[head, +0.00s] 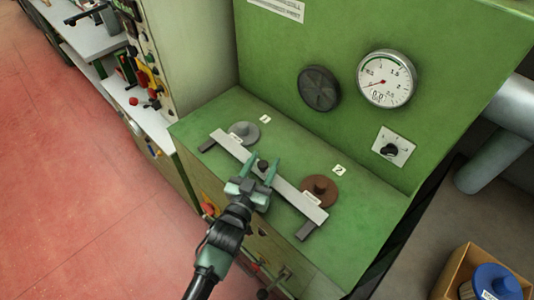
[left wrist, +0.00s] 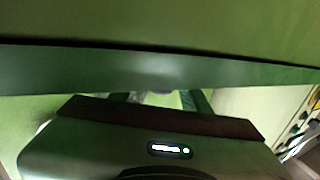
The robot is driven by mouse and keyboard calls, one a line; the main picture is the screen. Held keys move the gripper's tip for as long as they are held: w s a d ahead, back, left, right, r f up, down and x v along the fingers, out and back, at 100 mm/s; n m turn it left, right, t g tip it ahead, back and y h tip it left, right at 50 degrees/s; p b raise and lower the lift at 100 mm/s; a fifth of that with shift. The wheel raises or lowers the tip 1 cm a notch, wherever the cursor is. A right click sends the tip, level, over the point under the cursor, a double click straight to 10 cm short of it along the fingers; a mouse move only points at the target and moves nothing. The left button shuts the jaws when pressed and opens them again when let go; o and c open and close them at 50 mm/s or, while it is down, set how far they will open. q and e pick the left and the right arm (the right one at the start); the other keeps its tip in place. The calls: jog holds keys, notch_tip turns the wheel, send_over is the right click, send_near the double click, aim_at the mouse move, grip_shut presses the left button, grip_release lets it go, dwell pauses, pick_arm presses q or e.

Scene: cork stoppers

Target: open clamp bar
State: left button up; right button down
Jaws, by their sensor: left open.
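The clamp bar (head: 232,147) is a pale metal bar lying diagonally across the green machine's ledge in the head view, with a dark block under each end. A dark round knob (head: 263,165) shows at its middle. My left gripper (head: 265,162) is open over the middle of the bar, with its green fingers on either side of the knob. I cannot tell whether they touch it. In the left wrist view, my gripper body fills the bottom and partly hides the fingers. My right gripper is not in view.
A grey disc (head: 245,132) by label 1 and a brown disc (head: 318,188) by label 2 sit at the bar. A pressure gauge (head: 386,78), a dark round fitting (head: 319,88) and a switch plate (head: 393,146) are on the upright panel. A box (head: 452,280) holds a blue item (head: 497,284).

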pick_arm(q)
jog(key=shift+x, duration=1.35)
jog(key=shift+f, duration=0.1)
grip_shut()
dwell(0.3)
